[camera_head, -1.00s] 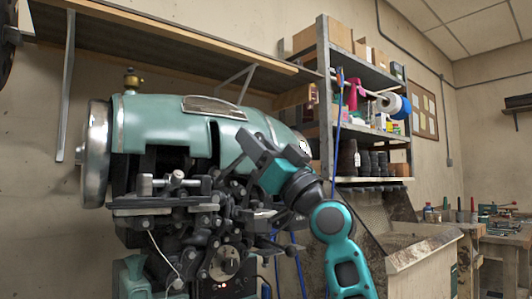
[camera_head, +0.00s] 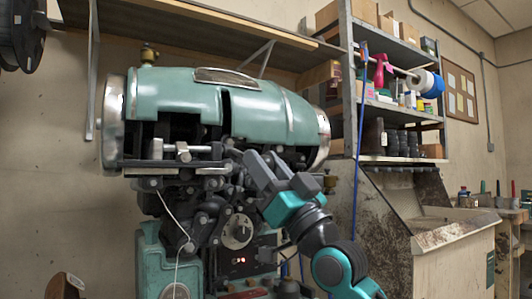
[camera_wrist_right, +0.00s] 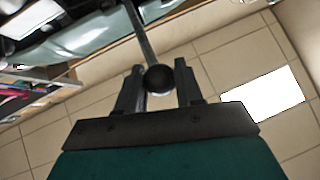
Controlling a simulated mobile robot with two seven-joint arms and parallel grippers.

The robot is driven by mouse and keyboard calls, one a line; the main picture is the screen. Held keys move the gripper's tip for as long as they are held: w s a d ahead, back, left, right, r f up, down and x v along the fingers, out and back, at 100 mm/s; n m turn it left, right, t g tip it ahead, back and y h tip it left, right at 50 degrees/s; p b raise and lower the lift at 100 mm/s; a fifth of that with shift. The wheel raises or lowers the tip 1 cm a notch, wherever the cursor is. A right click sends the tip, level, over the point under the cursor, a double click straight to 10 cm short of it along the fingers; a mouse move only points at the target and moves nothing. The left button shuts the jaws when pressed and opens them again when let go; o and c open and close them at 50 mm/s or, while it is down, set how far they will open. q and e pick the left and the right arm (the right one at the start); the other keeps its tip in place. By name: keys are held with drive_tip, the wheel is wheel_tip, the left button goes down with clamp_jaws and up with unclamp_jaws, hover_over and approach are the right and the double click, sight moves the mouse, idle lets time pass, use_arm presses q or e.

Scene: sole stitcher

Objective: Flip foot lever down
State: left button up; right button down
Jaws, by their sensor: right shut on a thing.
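The green stitching machine (camera_head: 190,98) stands in the left and middle of the head view, with dark linkages on its front. My right gripper (camera_head: 263,166) is in front of these linkages, below the green housing. In the right wrist view, its two fingers (camera_wrist_right: 159,88) are shut on a black ball knob (camera_wrist_right: 159,79) at the end of a thin metal lever rod (camera_wrist_right: 141,30). The knob and rod are hard to make out in the head view, behind my gripper. My left gripper is not in view.
A wooden shelf (camera_head: 200,30) runs above the machine. A metal rack (camera_head: 405,97) with boxes and spools stands to the right, above a dirty light-coloured cabinet (camera_head: 455,265). A blue cable (camera_head: 359,130) hangs between machine and rack.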

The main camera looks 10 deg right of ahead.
drive_tip(key=shift+w+a+f, duration=0.15)
drive_tip(key=shift+f, duration=0.45)
drive_tip(key=shift+w+a+f, duration=0.1)
drive_tip(key=shift+f, duration=0.45)
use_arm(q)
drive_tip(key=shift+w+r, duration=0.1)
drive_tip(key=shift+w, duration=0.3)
use_arm(e)
drive_tip(key=shift+w+f, duration=0.15)
drive_tip(key=shift+f, duration=0.2)
drive_tip(key=c, duration=1.1)
unclamp_jaws()
drive_tip(key=shift+f, duration=0.1)
drive_tip(key=shift+o, duration=0.8)
drive_tip(key=shift+w+a, duration=0.1)
drive_tip(key=shift+w, duration=0.1)
drive_tip(key=shift+o, duration=0.7)
drive_tip(key=shift+s, duration=0.1)
drive_tip(key=shift+s+r, duration=0.1)
drive_tip(key=shift+r, duration=0.15)
